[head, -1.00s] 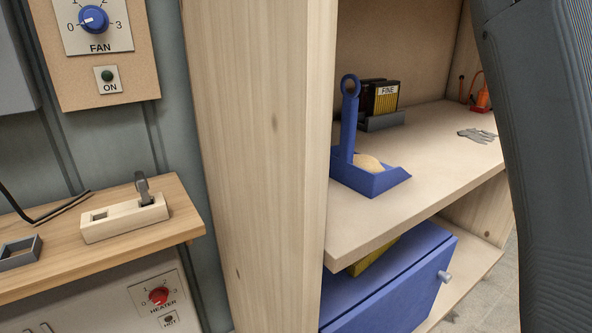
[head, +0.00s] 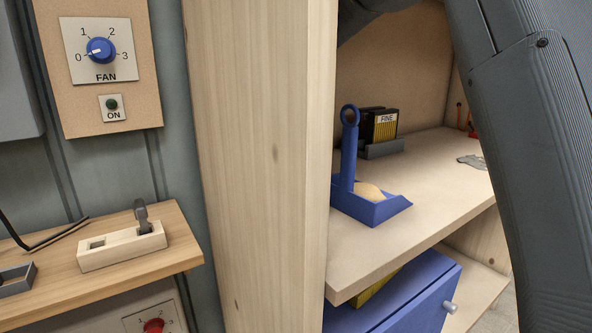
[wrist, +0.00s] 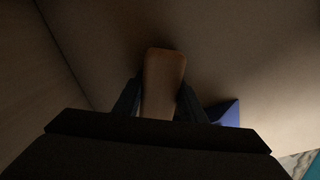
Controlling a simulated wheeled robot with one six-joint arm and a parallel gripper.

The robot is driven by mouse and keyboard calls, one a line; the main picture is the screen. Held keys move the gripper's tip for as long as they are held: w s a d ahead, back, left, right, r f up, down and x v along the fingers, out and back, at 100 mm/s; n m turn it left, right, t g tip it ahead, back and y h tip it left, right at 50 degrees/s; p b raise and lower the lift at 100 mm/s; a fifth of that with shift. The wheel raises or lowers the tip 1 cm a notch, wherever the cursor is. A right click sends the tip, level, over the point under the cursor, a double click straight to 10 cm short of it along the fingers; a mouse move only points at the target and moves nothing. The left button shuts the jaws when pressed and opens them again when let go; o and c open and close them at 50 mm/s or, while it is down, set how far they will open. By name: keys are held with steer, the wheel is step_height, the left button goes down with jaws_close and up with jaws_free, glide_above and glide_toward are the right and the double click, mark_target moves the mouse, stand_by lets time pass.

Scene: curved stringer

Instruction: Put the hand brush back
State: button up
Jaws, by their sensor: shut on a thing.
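In the wrist view my gripper (wrist: 158,98) is shut on a tan wooden piece with a rounded end, which I take to be the hand brush (wrist: 163,75). Its bristles are not visible. The picture is dark, and I cannot tell whether the piece touches the surface beyond it. In the head view my arm reaches into the upper part of the cabinet, and my gripper and the brush are hidden. A blue dustpan (head: 375,208) with an upright ring-topped handle stands on the shelf (head: 425,195), with a tan heap in it.
A holder with a box marked FINE (head: 386,128) stands behind the dustpan. A grey glove-like item (head: 470,161) lies farther right. The cabinet's side panel (head: 260,150) stands at the left. A blue box (head: 400,300) sits below. The shelf's front middle is clear.

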steer(key=shift+f, duration=0.1)
steer(key=o, duration=1.1)
step_height(320, 180, up, 12)
steer(key=shift+r, duration=0.2)
